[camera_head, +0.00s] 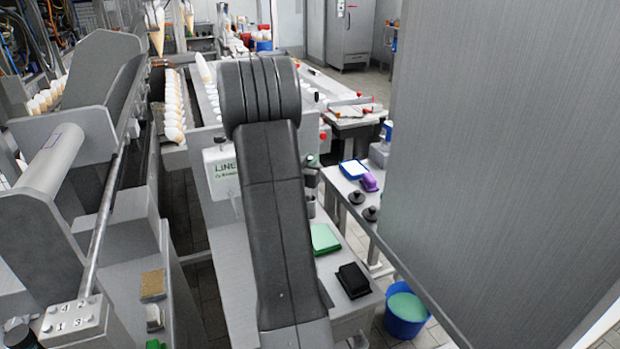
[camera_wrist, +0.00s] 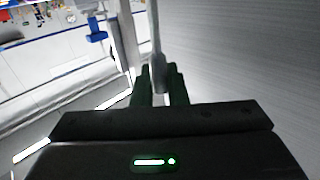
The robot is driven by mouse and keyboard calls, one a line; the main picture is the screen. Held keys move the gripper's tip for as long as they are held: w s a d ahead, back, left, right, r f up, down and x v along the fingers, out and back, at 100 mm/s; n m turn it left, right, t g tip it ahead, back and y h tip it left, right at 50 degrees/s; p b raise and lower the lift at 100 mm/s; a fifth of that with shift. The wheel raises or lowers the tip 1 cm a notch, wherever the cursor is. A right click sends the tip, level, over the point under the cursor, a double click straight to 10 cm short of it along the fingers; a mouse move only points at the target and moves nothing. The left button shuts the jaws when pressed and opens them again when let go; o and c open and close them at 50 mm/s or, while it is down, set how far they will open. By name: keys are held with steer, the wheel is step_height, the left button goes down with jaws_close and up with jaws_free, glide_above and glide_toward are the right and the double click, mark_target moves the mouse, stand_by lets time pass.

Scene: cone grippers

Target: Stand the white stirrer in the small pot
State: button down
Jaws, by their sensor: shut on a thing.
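My gripper (camera_wrist: 158,88) shows in the wrist view, its dark fingers shut on the white stirrer (camera_wrist: 156,45). The stirrer is a thin, pale grey-white rod that runs from between the fingers up to the top edge of the picture. Its far end is cut off by that edge. In the head view my own dark arm fills the middle, and neither gripper nor stirrer can be made out there. I cannot pick out the small pot with certainty in either view.
A narrow bench at the right holds a blue-edged tray (camera_head: 353,170), a purple thing (camera_head: 369,182) and black knobbed pieces. A green block (camera_head: 323,239) and a black block (camera_head: 353,280) lie beside my arm. A blue bucket (camera_head: 405,318) stands below. A large grey panel (camera_head: 500,150) closes off the right.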

steer(key=shift+f, duration=1.95)
steer(key=shift+f, duration=0.25)
steer(key=c, duration=1.4)
jaws_free()
steer(key=shift+r, duration=0.15)
steer(key=shift+c, duration=0.2)
steer(key=shift+r, duration=0.25)
steer(key=b+v, duration=0.2)
steer(key=v, duration=1)
steer(key=shift+f, duration=0.2)
